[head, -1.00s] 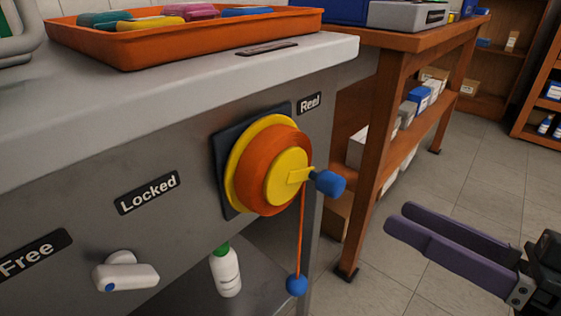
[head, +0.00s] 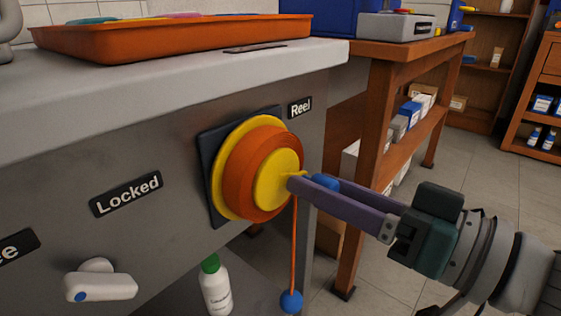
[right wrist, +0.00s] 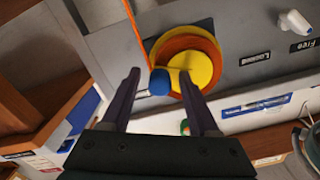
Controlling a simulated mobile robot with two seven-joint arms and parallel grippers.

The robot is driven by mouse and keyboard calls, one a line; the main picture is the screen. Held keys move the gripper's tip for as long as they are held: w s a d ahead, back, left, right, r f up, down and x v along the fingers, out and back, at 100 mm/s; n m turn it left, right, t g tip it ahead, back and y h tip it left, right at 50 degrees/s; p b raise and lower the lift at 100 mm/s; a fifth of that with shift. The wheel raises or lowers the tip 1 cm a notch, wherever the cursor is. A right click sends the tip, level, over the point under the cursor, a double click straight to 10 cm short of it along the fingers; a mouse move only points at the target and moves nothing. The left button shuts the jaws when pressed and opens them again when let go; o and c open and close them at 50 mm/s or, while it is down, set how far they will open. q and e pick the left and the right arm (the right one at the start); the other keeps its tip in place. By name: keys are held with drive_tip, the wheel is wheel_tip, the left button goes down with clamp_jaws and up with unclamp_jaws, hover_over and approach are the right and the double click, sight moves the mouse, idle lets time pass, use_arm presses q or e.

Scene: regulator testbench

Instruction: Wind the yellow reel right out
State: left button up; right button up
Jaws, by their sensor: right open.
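The yellow and orange reel (head: 262,165) is mounted on a dark plate on the bench front, under the "Reel" label. Its crank has a blue knob (head: 325,183). An orange cord with a blue ball (head: 291,301) at its end hangs below the reel. My right gripper (head: 305,184) is open at the knob, partly hiding it in the head view. In the right wrist view the knob (right wrist: 160,82) lies between the open fingers, with a gap on either side. The white lever (head: 100,283) sits below the "Locked" label (head: 127,194). My left gripper is not in view.
An orange tray (head: 170,43) with coloured items stands on the bench top. A white bottle with a green cap (head: 216,290) stands below the bench front. A wooden shelf table (head: 375,130) is behind my right arm.

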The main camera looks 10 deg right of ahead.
drive_tip(key=shift+c, duration=0.3)
clamp_jaws()
drive_tip(key=shift+r, duration=0.1)
